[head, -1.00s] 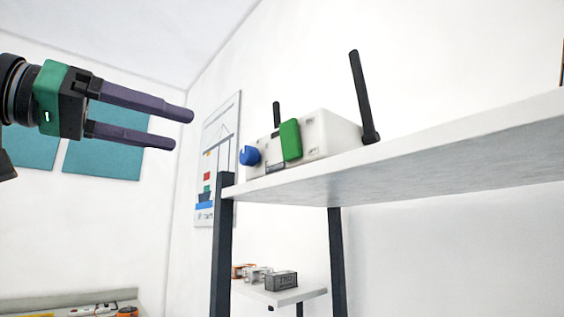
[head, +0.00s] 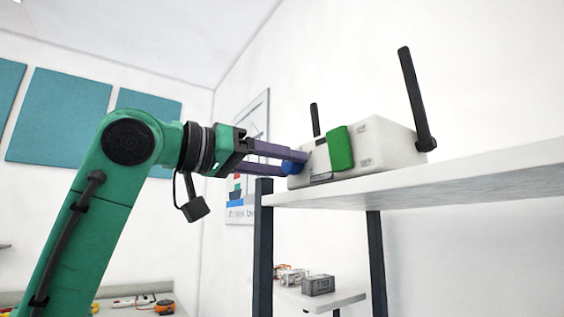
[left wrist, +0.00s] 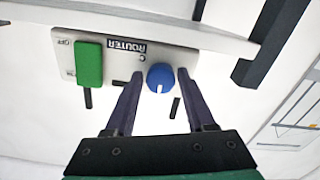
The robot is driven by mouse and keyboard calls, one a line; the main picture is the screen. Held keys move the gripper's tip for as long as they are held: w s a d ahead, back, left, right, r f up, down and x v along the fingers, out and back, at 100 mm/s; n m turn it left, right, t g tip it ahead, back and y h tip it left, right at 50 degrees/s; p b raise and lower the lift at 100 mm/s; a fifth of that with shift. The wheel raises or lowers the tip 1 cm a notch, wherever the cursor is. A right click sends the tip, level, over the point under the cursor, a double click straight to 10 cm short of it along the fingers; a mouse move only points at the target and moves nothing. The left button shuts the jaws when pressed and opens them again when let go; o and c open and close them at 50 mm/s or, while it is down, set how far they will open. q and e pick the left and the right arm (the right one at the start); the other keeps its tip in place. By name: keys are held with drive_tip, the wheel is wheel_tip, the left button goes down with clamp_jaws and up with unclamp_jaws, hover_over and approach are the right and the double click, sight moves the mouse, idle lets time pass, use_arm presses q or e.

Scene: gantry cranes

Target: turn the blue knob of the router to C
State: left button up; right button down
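The white router (head: 378,141) stands on a shelf, with a green block (head: 340,148) and the blue knob (head: 292,168) on its front. My left gripper (head: 304,162) reaches the knob from the left. In the left wrist view, its fingers (left wrist: 160,74) are spread on either side of the knob (left wrist: 160,78), with a small gap showing at each side. The knob's white pointer line points toward the bottom of that view. The router label (left wrist: 126,46) reads upside down there, with a small letter C beside it. My right gripper is not in view.
The white shelf (head: 470,185) stands on dark posts, one just below my left gripper. Two black antennas (head: 413,95) rise from the router. A lower shelf (head: 335,299) holds small boxes. A poster (head: 262,110) hangs on the wall behind.

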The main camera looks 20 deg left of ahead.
use_arm(q)
drive_tip(key=c, duration=0.5)
clamp_jaws()
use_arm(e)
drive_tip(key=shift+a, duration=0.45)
